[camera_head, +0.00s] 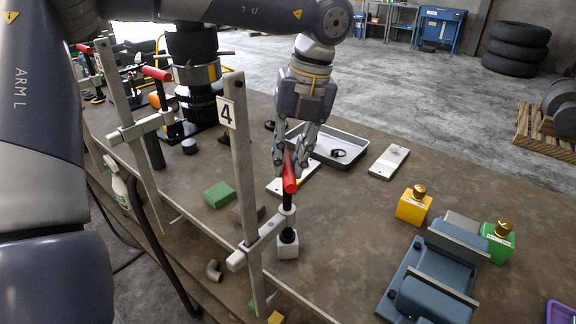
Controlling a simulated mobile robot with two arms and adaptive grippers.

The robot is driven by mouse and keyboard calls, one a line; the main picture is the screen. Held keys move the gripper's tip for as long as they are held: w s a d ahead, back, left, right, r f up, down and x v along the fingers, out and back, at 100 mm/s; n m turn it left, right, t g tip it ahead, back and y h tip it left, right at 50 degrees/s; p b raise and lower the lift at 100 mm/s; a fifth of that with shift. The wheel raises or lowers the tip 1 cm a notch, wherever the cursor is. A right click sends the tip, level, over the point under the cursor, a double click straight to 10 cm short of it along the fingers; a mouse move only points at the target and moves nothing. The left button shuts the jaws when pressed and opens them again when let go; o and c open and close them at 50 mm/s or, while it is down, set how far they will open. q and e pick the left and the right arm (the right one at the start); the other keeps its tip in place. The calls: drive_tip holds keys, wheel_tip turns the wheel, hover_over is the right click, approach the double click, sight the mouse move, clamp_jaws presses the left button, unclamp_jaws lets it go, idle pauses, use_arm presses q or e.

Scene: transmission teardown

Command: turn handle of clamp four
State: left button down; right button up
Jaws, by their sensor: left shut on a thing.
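Clamp four (242,165) is a grey bar clamp at the table's front edge, marked with a white "4" label (226,112). Its red handle (290,174) stands on top of a dark screw above a small white block (288,246). My left gripper (291,168) comes down from above with its fingers closed around the upper part of the red handle. The handle is tilted slightly and its upper part is partly hidden by the fingers. My right gripper is not in view.
Other clamps with red handles (157,74) stand at left. A grey tray (345,148) lies behind my gripper. A blue vise (430,275), a yellow block (412,208) and a green block (497,243) are at right. A green sponge-like block (219,194) lies left of clamp four.

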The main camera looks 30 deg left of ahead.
use_arm(q)
drive_tip(key=m+b, duration=0.1)
drive_tip(key=m, duration=0.2)
drive_tip(key=shift+d+f+m+t+b, duration=0.1)
drive_tip(key=shift+d+m+t+b, duration=0.05)
drive_tip(key=shift+m+t+b, duration=0.2)
drive_tip(key=m+b, duration=0.1)
drive_tip(key=m, duration=0.2)
drive_tip(key=shift+d+m+t+y, duration=0.1)
drive_tip(key=shift+m+t+y, duration=0.15)
drive_tip(key=shift+m+y, duration=0.1)
drive_tip(key=m+t+b, duration=0.1)
drive_tip(key=m+b, duration=0.1)
drive_tip(key=m, duration=0.2)
drive_tip(key=shift+s+d+m, duration=0.1)
drive_tip(key=shift+s+m, duration=0.05)
drive_tip(key=shift+m, duration=1.05)
drive_tip(key=c, duration=1.5)
unclamp_jaws()
drive_tip(key=shift+d, duration=0.1)
